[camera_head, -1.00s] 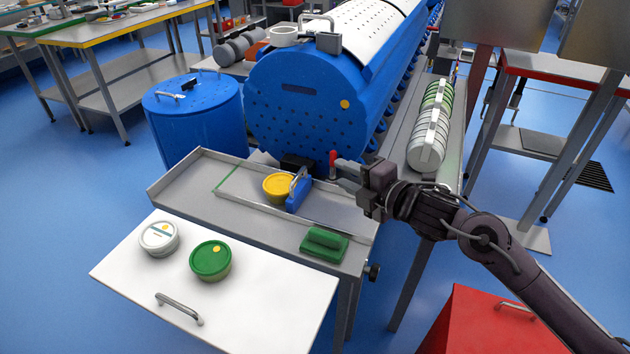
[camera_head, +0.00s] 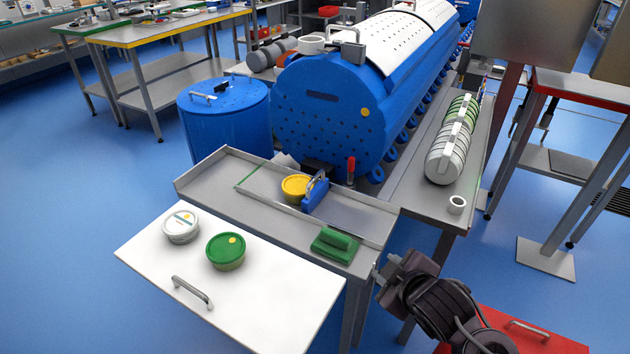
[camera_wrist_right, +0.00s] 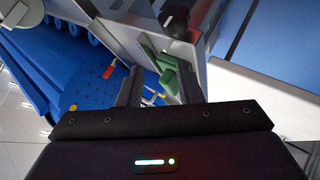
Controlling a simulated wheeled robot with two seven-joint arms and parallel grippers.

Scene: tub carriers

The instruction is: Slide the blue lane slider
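The blue lane slider (camera_head: 316,194) is an upright blue block with a grey handle, standing in the metal lane tray (camera_head: 218,172). A yellow tub (camera_head: 295,187) sits just left of it, touching or very close. My right gripper (camera_head: 378,268) is beyond the tray's right end, low and well apart from the slider. In the right wrist view its two fingers (camera_wrist_right: 160,88) are spread with nothing held between them. The slider cannot be made out clearly there. My left gripper is not in view.
A green handled block (camera_head: 335,244) sits at the tray's front right; it also shows in the right wrist view (camera_wrist_right: 171,72). A white board (camera_head: 255,291) with white (camera_head: 181,226) and green (camera_head: 226,251) tubs is in front. The blue drum machine (camera_head: 318,120) stands behind.

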